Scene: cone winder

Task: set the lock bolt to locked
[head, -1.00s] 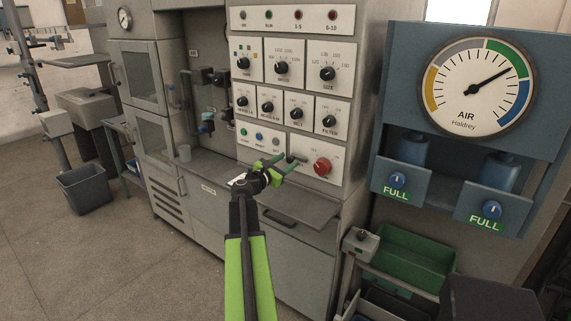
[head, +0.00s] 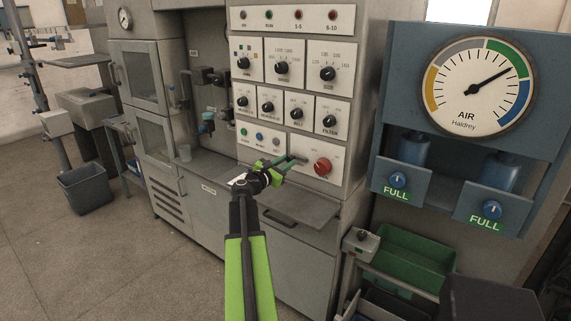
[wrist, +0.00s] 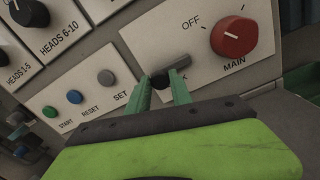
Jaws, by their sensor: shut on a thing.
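The lock bolt (wrist: 180,62) is a short grey bar on the cabinet panel, just left of the red MAIN knob (wrist: 234,37). A dark part (wrist: 160,81) sits at the bar's left end. The bar points right and a little up in the wrist view. My gripper (wrist: 162,88) has its green fingers on either side of the dark part and is shut on the bolt. Fingers and gripper body hide most of the label below; only a "K" shows. In the head view my gripper (head: 291,162) reaches the panel left of the red knob (head: 322,167).
START, RESET and SET buttons (wrist: 74,97) lie left of the bolt. Black dials (head: 267,107) fill the panel above. A grey shelf (head: 310,209) juts out below the panel. The air gauge stand (head: 470,90) and green bin (head: 405,255) are at the right.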

